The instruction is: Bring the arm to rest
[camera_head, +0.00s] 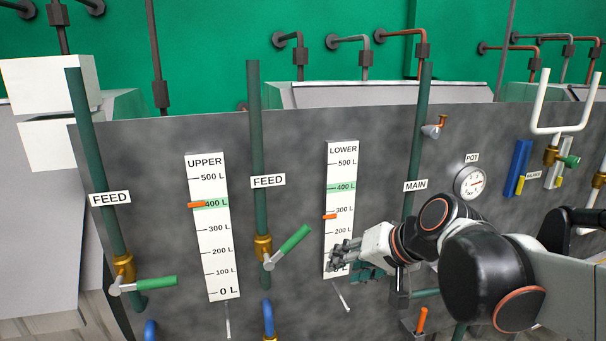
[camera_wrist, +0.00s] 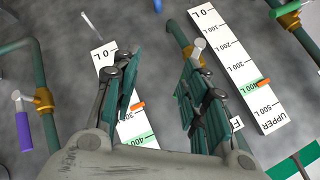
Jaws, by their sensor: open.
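My gripper (camera_head: 343,256) is in front of the lower part of the LOWER gauge (camera_head: 341,170) in the head view, and hides part of its bottom end. In the wrist view the two fingers of my gripper (camera_wrist: 158,95) stand apart with nothing between them. The picture there is upside down, with the LOWER gauge (camera_wrist: 145,130) partly behind one finger. My arm (camera_head: 490,270) reaches in from the right in the head view. I cannot tell whether the fingers touch the panel.
The grey panel (camera_head: 160,200) carries the UPPER gauge (camera_head: 212,240), its orange marker at the green 400 L band. The LOWER marker (camera_head: 330,217) sits just below 300 L. Green-handled feed valves (camera_head: 150,284) (camera_head: 290,245) stick out left of my gripper. An orange-handled lever (camera_head: 421,320) is below my arm.

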